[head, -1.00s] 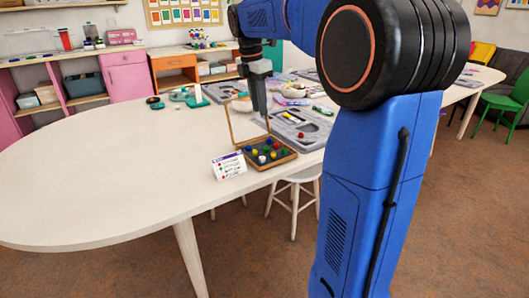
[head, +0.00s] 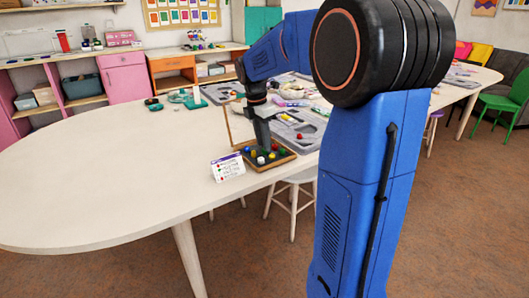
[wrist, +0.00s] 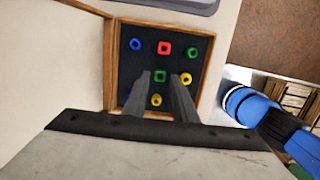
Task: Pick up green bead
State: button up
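A square green bead (wrist: 159,76) sits on the dark board of a wood-framed box (wrist: 207,65). A second, rounder green bead (wrist: 192,52) lies near the far right corner in the wrist view. My gripper (wrist: 161,83) is open and empty, its two grey fingers on either side of the square green bead in the wrist picture. I cannot tell if the tips are level with it. In the head view my gripper (head: 264,148) points down over the box (head: 284,161) and hides part of the board.
Around it are a blue bead (wrist: 136,44), a red bead (wrist: 164,48) and yellow beads (wrist: 186,79) (wrist: 156,100). A white bead (head: 261,160) and a printed card (head: 228,167) are at the box's near side. A grey tray (head: 312,138) stands behind.

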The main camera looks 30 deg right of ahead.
jog(key=shift+d+f, duration=0.15)
jog(key=shift+f, duration=0.9)
grip_shut()
jog(key=shift+r, duration=0.15)
